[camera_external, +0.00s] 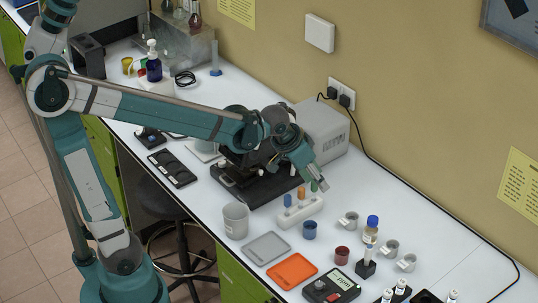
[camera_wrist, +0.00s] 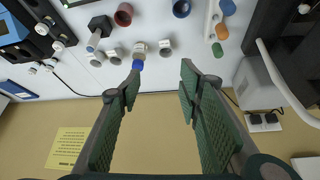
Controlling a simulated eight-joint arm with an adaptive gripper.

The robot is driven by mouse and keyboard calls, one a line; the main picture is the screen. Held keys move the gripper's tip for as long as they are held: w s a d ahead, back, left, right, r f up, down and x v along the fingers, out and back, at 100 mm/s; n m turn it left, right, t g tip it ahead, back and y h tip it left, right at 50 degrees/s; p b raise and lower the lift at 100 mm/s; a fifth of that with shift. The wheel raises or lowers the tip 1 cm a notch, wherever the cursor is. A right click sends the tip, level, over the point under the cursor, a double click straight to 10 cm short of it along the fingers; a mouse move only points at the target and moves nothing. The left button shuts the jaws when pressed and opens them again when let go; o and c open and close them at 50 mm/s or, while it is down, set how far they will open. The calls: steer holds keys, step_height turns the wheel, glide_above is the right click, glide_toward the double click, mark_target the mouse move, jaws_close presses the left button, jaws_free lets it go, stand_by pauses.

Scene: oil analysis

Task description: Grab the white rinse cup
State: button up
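Several small pale cups with labels or handles stand on the bench right of my gripper: one (camera_external: 349,220) nearest, one (camera_external: 390,248) in the middle, one (camera_external: 407,262) farthest right. A larger plain whitish cup (camera_external: 236,221) stands upright near the front edge. I cannot tell for certain which is the rinse cup. In the wrist view small pale cups (camera_wrist: 165,48) show beyond the fingertips; the large cup is not visible there. My gripper (camera_wrist: 161,72) is open and empty, with a clear gap between its fingers. In the external view my gripper (camera_external: 318,184) is above the bench, apart from all cups.
A blue cup (camera_external: 309,230), a dark red cup (camera_external: 342,255) and a blue-capped bottle (camera_external: 371,228) stand close by. A white rack (camera_external: 300,209) with coloured handles is below my gripper. A microscope (camera_external: 255,170) is behind left. Grey and orange trays (camera_external: 292,271) lie in front.

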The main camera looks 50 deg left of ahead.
steer(key=w+d+f+m, duration=0.1)
steer(key=w+d+f, duration=0.5)
steer(key=w+d, duration=0.55)
steer(key=m+g+p, duration=0.1)
steer(key=p, duration=0.1)
glide_toward(410, 258)
steer(key=r, duration=0.1)
steer(key=shift+s+d+f+g+h, duration=0.3)
steer(key=shift+d+f, duration=0.15)
steer(key=shift+d, duration=0.2)
steer(key=shift+x, duration=1.25)
steer(key=shift+f, duration=0.1)
steer(key=shift+x, duration=2.55)
steer(key=shift+w+a, duration=0.1)
